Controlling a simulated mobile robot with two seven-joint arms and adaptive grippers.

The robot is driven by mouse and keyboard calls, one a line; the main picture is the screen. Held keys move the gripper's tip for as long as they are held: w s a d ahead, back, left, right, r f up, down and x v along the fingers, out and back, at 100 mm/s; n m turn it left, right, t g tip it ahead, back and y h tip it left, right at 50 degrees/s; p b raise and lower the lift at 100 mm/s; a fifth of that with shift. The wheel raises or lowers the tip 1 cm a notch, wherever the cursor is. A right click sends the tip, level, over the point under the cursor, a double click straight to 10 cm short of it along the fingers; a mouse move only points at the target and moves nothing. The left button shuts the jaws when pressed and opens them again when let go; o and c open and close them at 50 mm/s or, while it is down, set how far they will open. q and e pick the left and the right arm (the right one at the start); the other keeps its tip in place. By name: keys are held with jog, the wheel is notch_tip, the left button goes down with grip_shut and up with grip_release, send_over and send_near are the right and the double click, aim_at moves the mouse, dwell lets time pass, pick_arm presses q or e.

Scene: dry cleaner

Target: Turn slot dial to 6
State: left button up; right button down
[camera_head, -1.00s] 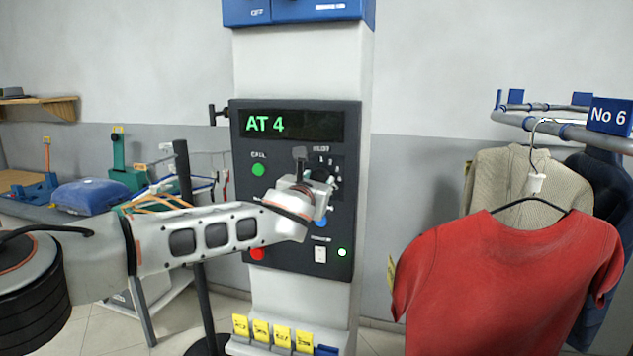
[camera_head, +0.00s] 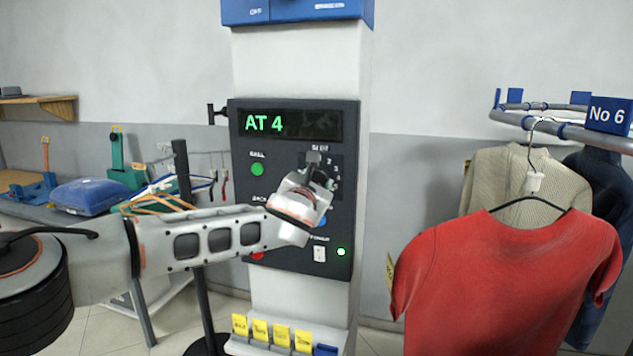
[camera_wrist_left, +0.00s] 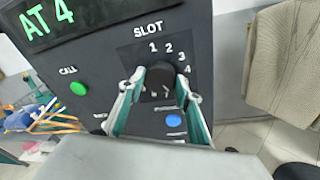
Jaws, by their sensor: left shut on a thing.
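The dark control panel (camera_head: 295,225) hangs on a white column, and its display (camera_head: 290,124) reads "AT 4" in green. The black slot dial (camera_wrist_left: 160,78) sits under the label "SLOT" in the left wrist view, with the numbers 1 to 4 showing around its upper right. Its lower part and any further numbers are hard to make out. My left gripper (camera_wrist_left: 160,92) has its two fingers on either side of the dial and is shut on it. In the head view the left gripper (camera_head: 320,170) reaches the dial from below and hides much of it. My right gripper is not in view.
A green call button (camera_head: 257,170), a blue button (camera_wrist_left: 173,120) and a white switch (camera_head: 319,254) are close by on the panel. A red shirt (camera_head: 510,275) hangs at the right on a rail (camera_head: 560,130). Yellow tags (camera_head: 260,329) stand below the panel.

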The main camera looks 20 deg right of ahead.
pick_arm(q)
jog(key=o, duration=1.1)
jog(key=shift+v, duration=6)
jog(key=shift+f, duration=0.1)
